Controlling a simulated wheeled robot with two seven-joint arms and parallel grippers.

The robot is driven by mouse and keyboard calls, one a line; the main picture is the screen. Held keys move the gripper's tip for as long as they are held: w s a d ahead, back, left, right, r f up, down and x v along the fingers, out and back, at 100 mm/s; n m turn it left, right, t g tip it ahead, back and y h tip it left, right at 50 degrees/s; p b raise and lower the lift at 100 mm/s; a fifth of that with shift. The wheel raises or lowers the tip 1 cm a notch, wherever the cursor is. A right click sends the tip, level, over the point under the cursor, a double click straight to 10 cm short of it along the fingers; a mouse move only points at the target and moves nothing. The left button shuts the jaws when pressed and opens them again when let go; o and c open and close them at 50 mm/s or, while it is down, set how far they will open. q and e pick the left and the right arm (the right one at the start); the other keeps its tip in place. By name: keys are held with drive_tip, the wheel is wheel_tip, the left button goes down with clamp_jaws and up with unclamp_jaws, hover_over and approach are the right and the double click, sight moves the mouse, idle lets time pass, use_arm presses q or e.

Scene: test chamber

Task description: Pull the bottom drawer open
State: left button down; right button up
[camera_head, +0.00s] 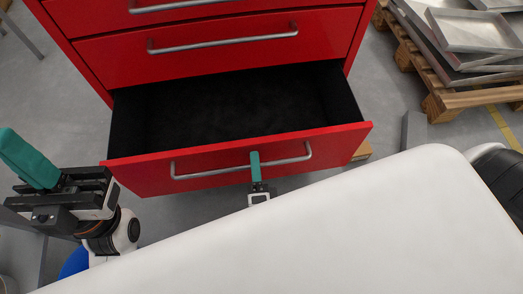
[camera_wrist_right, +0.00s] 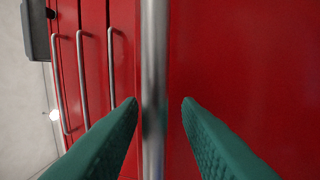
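The red drawer (camera_head: 140,177), the lowest one I see on the red cabinet (camera_head: 90,60), stands pulled out, and its dark inside is empty. Its grey bar handle (camera_head: 208,172) runs across the front. My right gripper (camera_head: 255,158) is at the handle, right of its middle. In the right wrist view the handle (camera_wrist_right: 154,60) passes between the two teal fingers of my right gripper (camera_wrist_right: 160,104), with a gap on each side, so it is open around the bar. My left gripper (camera_head: 28,158) is at the left, apart from the cabinet; its finger gap is not clear.
Two red drawers above are shut, with grey handles (camera_head: 222,43). A wooden pallet (camera_head: 450,98) with metal trays (camera_head: 475,32) stands at the right on the grey floor.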

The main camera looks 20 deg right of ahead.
drive_tip(key=s+a+f+h+p, duration=0.1)
drive_tip(key=s+f, duration=0.1)
drive_tip(key=s, duration=0.6)
drive_tip(key=shift+s+a+m, duration=0.25)
drive_tip(key=shift+s+m, duration=0.05)
drive_tip(key=shift+s, duration=0.1)
drive_tip(key=shift+f, duration=0.1)
